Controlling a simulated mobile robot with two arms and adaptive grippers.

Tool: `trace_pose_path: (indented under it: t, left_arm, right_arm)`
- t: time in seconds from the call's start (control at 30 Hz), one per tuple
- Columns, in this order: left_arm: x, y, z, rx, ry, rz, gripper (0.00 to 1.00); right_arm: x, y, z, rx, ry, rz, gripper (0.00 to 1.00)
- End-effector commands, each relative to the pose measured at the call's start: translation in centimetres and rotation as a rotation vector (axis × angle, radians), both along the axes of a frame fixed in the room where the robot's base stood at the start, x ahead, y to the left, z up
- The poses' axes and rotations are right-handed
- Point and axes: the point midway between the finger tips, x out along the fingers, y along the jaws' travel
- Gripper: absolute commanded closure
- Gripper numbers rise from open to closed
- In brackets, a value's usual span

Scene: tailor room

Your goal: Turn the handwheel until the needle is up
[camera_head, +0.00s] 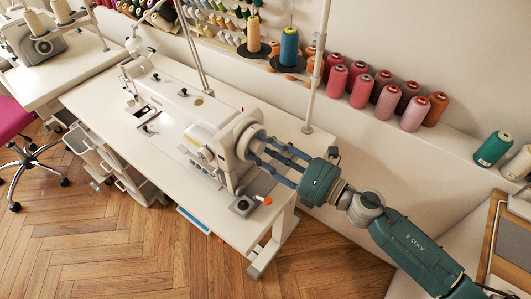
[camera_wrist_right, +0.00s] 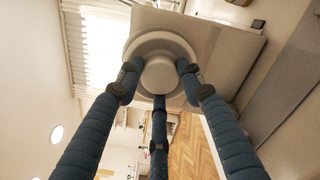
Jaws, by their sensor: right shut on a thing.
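The white sewing machine (camera_head: 203,125) stands on a long white table (camera_head: 98,100) in the head view. Its handwheel (camera_head: 245,135) is at the machine's right end, partly hidden by my fingers. My right gripper (camera_head: 266,150) reaches in from the right, its blue fingers shut on the handwheel. In the right wrist view the round pale handwheel (camera_wrist_right: 160,58) is straight ahead, with the three fingers of the gripper (camera_wrist_right: 158,85) around its rim. The needle area (camera_head: 133,92) at the machine's left end is too small to tell the needle's height. My left gripper does not show.
A thread stand with a yellow cone (camera_head: 253,34) and a blue cone (camera_head: 289,47) rises behind the machine. Several pink and red spools (camera_head: 361,91) line the wall ledge. A small grey box (camera_head: 242,205) and an orange-capped item (camera_head: 267,201) lie near the table's right end.

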Motion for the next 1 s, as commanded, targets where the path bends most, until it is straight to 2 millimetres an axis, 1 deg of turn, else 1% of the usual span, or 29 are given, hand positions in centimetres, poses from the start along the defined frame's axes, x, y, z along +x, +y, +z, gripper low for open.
trace_pose_path:
  t: [0.03,0.33,0.87,0.9,0.97,1.0]
  left_arm:
    - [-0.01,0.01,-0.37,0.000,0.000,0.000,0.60]
    - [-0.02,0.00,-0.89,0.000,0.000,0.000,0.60]
    - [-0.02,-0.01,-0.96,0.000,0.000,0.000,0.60]
    - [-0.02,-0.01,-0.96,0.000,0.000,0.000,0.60]
    - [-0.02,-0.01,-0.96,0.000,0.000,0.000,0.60]
    - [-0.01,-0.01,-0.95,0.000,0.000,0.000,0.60]
  right_arm:
    - [-0.33,0.20,-0.53,-0.020,-0.018,0.008,0.89]
    - [-0.33,0.14,-0.64,-0.086,-0.105,0.007,0.89]
    - [-0.40,0.15,-0.80,-0.102,-0.120,0.009,0.89]
    - [-0.41,0.14,-0.82,-0.102,-0.120,0.009,0.59]
    - [-0.40,0.15,-0.80,-0.101,-0.119,0.009,0.47]
    - [-0.39,0.15,-0.75,-0.101,-0.121,0.009,0.44]
